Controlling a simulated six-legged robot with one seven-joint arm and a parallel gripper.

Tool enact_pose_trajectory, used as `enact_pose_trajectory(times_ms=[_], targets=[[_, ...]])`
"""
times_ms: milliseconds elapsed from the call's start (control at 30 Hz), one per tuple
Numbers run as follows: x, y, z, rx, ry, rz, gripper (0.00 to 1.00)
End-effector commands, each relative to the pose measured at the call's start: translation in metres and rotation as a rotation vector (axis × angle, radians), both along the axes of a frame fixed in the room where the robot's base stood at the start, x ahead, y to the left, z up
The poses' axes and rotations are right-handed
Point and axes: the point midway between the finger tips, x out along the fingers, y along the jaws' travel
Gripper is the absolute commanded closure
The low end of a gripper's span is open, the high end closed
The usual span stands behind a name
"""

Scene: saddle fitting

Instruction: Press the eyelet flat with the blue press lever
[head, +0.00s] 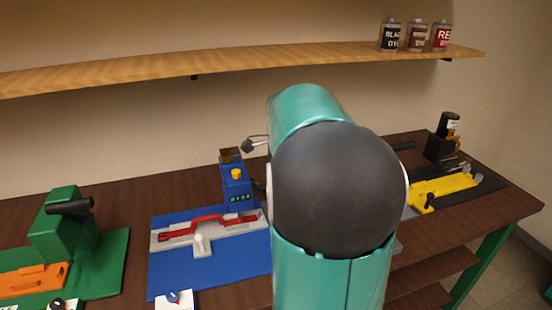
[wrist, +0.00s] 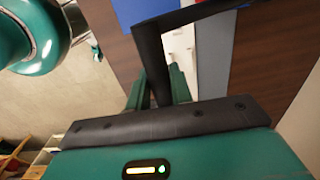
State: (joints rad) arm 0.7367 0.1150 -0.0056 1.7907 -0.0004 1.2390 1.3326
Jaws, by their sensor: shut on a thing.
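The blue press (head: 237,188), with a yellow button and a small display, stands at the back of a blue mat (head: 165,270). A grey fixture (head: 235,232) in front of it holds a red strap (head: 190,226). My teal arm hides the press's right side and my gripper in the head view. In the wrist view my gripper (wrist: 160,85) is shut on a black lever bar (wrist: 152,62), which joins a crossbar at the top. I cannot make out the eyelet.
A green press (head: 65,225) with an orange piece stands at the left. A yellow fixture (head: 440,190) lies on a dark mat at the right. Dye bottles (head: 417,36) stand on the wall shelf (head: 230,65) above. A small white dial box (head: 175,299) sits at the front.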

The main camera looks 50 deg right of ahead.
Motion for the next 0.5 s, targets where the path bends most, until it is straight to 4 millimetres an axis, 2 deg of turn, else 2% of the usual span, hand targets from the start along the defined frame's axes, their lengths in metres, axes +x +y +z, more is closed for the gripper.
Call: enact_pose_trajectory(times_ms=[400,500], targets=[[0.014,-0.007,0.013,-0.006,-0.007,0.000,0.89],[0.016,-0.008,0.015,-0.005,-0.007,0.001,0.91]])
